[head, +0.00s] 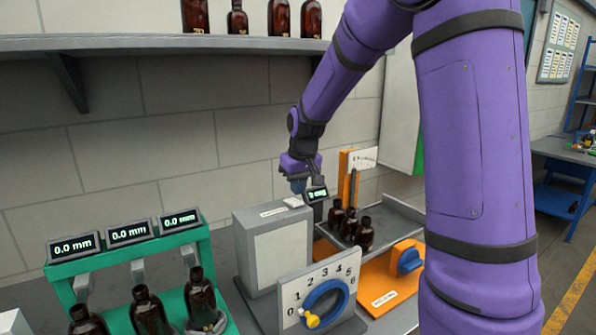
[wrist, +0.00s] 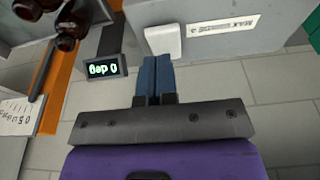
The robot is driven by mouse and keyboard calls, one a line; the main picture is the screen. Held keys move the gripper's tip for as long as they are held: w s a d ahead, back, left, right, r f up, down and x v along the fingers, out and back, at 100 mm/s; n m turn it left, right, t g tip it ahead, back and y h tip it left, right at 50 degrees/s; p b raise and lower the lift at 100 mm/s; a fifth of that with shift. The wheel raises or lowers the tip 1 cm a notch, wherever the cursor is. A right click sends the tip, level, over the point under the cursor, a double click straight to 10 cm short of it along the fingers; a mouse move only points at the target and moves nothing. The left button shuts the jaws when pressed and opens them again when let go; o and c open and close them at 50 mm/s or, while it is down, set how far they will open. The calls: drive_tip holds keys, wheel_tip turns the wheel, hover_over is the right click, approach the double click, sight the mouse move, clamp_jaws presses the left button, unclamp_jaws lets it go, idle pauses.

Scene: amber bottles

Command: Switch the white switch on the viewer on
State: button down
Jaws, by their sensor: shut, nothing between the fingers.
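The viewer is a grey box (head: 272,240) in the middle of the head view, with a label on its top. Its white switch (head: 293,202) is at the top's right edge. In the wrist view the white switch (wrist: 163,38) is a pale rounded block on the grey viewer (wrist: 230,42). My gripper (head: 298,188) is over that edge, blue fingers pointing down. In the wrist view my gripper (wrist: 155,60) is shut and empty, its fingertips overlapping the switch's near edge. I cannot tell whether they touch it, or which way the switch is set.
A small display (wrist: 104,67) reading 0 deg is close beside the fingers. Amber bottles (head: 350,226) stand on a grey tray right of the viewer, near an orange stand. A dial plate (head: 290,298) is in front. A green rack (head: 150,270) with displays and bottles is left.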

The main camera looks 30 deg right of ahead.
drive_tip(key=shift+s+f, duration=0.1)
drive_tip(key=shift+f, duration=0.75)
drive_tip(key=shift+s+f, duration=0.35)
drive_tip(key=shift+f, duration=0.2)
drive_tip(key=shift+w+r, duration=0.1)
drive_tip(key=shift+w+r, duration=0.25)
drive_tip(key=shift+w, duration=0.4)
drive_tip(key=shift+r, duration=0.15)
